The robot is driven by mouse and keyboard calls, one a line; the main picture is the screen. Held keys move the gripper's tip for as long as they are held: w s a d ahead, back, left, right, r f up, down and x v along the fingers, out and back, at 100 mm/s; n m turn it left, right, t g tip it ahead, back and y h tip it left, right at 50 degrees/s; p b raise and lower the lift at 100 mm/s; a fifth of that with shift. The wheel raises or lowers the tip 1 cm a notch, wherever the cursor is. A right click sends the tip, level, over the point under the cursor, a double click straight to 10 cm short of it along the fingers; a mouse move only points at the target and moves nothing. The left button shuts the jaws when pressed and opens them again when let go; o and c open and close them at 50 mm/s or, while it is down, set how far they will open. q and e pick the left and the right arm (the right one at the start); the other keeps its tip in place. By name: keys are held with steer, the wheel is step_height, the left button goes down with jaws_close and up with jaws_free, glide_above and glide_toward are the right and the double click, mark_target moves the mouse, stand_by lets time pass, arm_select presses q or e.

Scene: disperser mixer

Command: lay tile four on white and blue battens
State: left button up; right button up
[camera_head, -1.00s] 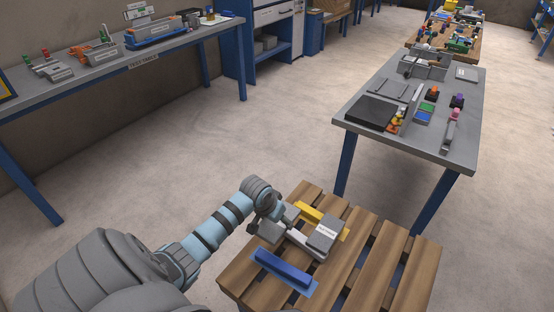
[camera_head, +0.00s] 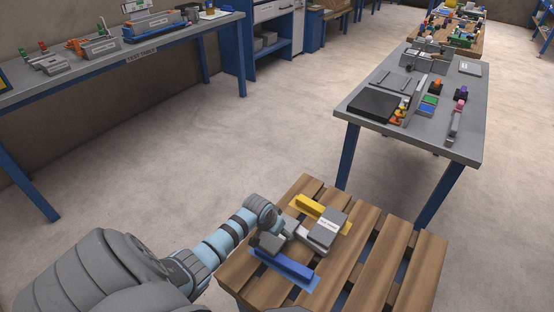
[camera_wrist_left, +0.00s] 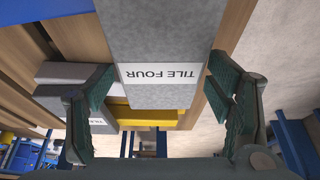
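The blue batten (camera_head: 285,265) lies bare on a light-blue patch at the front left. My right gripper is out of view.
The battens lie on a slatted wooden pallet (camera_head: 395,255), whose right side is clear. A grey table (camera_head: 455,148) with small parts and a black plate (camera_head: 374,104) stands behind it. A workbench (camera_head: 180,42) runs along the left wall. Open floor lies between.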

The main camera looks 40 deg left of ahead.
arm_select(q)
steer(key=shift+o, duration=0.5)
steer(key=shift+r, duration=0.25)
steer(key=p+v, duration=0.5)
steer(key=v, duration=0.7)
steer(key=shift+p, duration=0.3)
